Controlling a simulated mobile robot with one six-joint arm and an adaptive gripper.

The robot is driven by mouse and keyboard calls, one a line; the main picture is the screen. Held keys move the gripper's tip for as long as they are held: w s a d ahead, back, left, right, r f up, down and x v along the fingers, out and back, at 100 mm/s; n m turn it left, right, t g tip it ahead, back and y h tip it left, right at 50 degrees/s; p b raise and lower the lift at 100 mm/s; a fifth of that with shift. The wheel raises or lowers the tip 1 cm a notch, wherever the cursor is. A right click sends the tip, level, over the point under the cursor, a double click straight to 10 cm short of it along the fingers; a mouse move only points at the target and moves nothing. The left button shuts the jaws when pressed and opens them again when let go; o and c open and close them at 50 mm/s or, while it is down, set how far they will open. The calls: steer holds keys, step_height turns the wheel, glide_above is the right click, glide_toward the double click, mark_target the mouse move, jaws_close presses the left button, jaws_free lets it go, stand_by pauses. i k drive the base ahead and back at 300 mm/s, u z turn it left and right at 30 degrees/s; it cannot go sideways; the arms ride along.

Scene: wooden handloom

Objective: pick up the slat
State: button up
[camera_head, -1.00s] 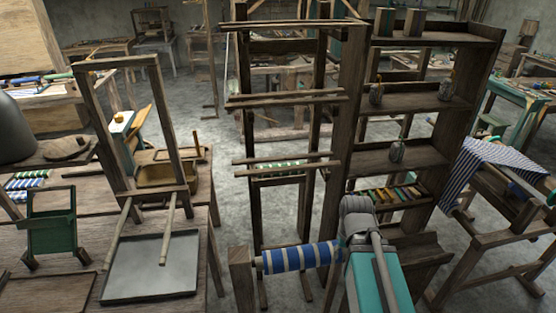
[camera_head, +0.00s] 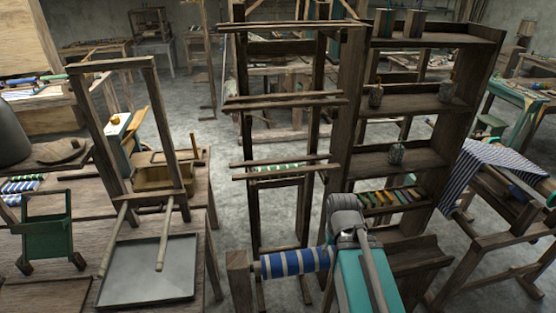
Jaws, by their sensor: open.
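Several long thin wooden slats lie across an upright wooden rack in the middle. I cannot tell which is the task's slat. A teal and grey part of my arm (camera_head: 362,280) rises at the bottom, right of centre, in front of the rack's lower right side. Its rounded grey joint stands below the lower pair. No gripper fingers can be made out, and nothing is seen held.
A blue-and-white striped roller (camera_head: 295,262) lies close left of my arm. A shelf unit (camera_head: 415,102) with jars and coloured pieces stands right of the rack. A table with a grey tray (camera_head: 150,270) and wooden frame (camera_head: 82,140) fills the left. Open floor shows behind.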

mark_target(323, 156)
steer(key=i, duration=0.9)
steer(key=z, duration=0.05)
